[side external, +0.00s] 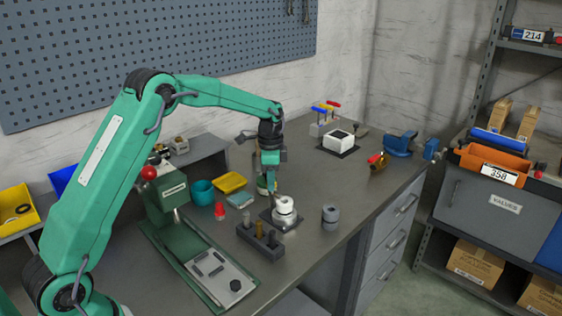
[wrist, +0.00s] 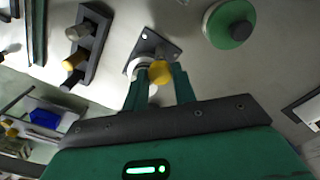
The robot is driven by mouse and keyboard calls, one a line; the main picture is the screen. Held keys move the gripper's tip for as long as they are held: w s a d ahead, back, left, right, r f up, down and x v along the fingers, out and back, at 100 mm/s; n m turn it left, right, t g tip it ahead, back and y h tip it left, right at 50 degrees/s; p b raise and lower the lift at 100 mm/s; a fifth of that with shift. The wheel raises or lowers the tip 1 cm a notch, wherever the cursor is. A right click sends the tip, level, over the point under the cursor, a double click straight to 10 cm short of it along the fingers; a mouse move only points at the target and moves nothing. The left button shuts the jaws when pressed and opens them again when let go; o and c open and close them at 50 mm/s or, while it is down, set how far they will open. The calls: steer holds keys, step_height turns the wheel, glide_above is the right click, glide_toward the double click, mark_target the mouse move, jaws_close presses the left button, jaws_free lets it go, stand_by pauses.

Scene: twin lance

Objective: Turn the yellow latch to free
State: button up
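The yellow latch (wrist: 160,72) shows as a rounded knob in the wrist view, beside a white round body (wrist: 143,66) on a dark square plate (wrist: 155,46). In the side view the white body (side external: 284,208) stands on its plate on the bench; the latch is not clear there. My gripper (wrist: 162,68) points down at this fixture. Its two green fingers are apart, with the latch between or just beyond their tips. I cannot tell whether the fingers touch it. In the side view my gripper (side external: 271,190) is close behind and left of the white body.
A dark rack (side external: 260,241) with upright pegs stands left of the fixture. A grey cylinder (side external: 330,217) stands to its right. A red cone (side external: 220,210), teal cup (side external: 203,191) and yellow tray (side external: 231,182) are at left. The bench's front edge is clear.

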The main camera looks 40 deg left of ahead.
steer(key=shift+c, duration=0.8)
steer(key=shift+n, duration=0.4)
steer(key=n, duration=0.8)
steer(key=shift+n, duration=0.3)
steer(key=n, duration=0.4)
steer(key=shift+n, duration=0.3)
steer(key=shift+r+n, duration=0.1)
steer(key=shift+n, duration=1.9)
